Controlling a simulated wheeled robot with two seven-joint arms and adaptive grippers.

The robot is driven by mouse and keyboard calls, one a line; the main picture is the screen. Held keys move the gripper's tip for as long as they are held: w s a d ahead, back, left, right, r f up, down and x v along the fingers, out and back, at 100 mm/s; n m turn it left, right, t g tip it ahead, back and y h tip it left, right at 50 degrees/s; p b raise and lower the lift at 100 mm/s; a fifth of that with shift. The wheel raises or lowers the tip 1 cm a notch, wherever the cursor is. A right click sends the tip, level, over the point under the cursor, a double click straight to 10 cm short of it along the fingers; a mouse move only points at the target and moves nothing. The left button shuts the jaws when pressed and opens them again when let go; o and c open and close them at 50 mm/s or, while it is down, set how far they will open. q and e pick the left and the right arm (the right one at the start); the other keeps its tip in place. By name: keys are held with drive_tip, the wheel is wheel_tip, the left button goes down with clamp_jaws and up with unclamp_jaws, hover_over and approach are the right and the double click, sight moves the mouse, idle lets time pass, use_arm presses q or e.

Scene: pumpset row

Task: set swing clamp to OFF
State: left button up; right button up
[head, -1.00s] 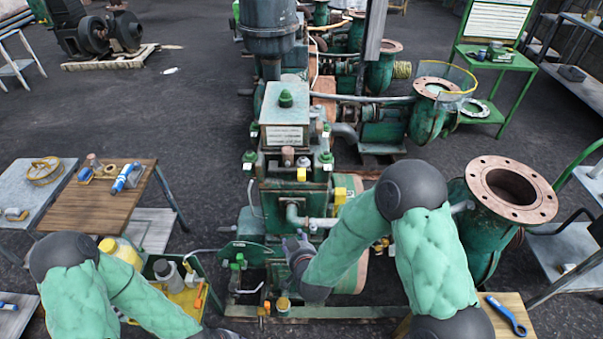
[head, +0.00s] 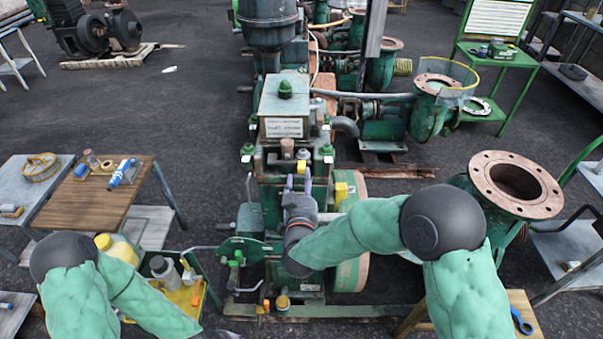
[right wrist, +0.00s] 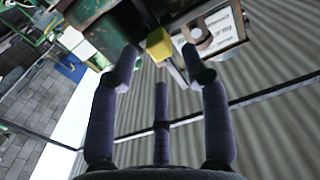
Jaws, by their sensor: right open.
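A green pump machine (head: 285,95) stands in the middle of the head view, with several green-capped fittings on its upper part. I cannot tell for sure which part is the swing clamp. A yellow block (head: 341,191) sits on the machine's right side; a yellow block (right wrist: 158,43) also shows just beyond the fingertips in the right wrist view. My right gripper (head: 299,182) is open and empty, fingers pointing up in front of the machine's face, and hides part of it. In the right wrist view its fingers (right wrist: 160,68) are spread apart. My left gripper (head: 215,334) is mostly cut off at the bottom edge.
A wooden-topped table (head: 115,205) stands at left, and a yellow tray (head: 183,297) with bottles is beside my left arm. A large flanged green pipe (head: 515,185) stands at right. A lever and orange-handled parts (head: 266,305) sit low at the machine's front.

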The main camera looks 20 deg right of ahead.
sight(302, 171)
drive_tip(key=shift+b+x, duration=0.5)
drive_tip(key=shift+x, duration=1.85)
clamp_jaws()
